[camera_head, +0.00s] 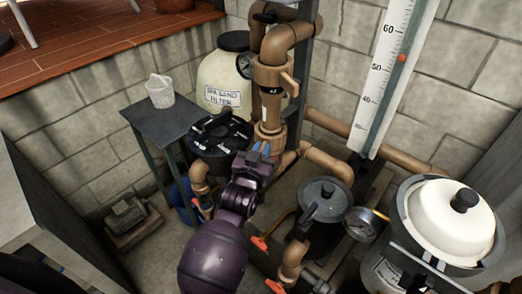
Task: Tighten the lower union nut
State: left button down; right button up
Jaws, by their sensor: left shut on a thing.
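The lower union nut (268,134) is a brown ring low on the vertical brown pipe, in the middle of the head view. My left gripper (262,149), purple with blue fingertips, comes up from below and is shut on the front of this nut. The fingers and wrist hide part of the nut and the pipe just under it. A wider brown fitting with a side lever (273,76) sits higher on the same pipe. My right gripper is not in view.
A cream sand filter tank (218,80) stands behind left, and a black-lidded valve (221,133) is close left of my gripper. A grey-lidded strainer (325,199), pressure gauge (362,226) and white-lidded canister (455,215) stand right. A small table (160,122) holds a white basket (160,92).

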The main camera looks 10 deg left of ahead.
pick_arm(q)
jog(key=shift+s+d+f, duration=0.1)
jog(key=shift+s+f, duration=0.05)
jog(key=shift+f, duration=0.6)
jog(key=c, duration=1.2)
grip_release()
jog(key=shift+c, duration=0.2)
jog(key=shift+o, duration=0.7)
jog(key=shift+r, duration=0.3)
jog(key=s, duration=1)
jog(key=shift+s+a, duration=0.3)
jog(key=shift+a, duration=0.1)
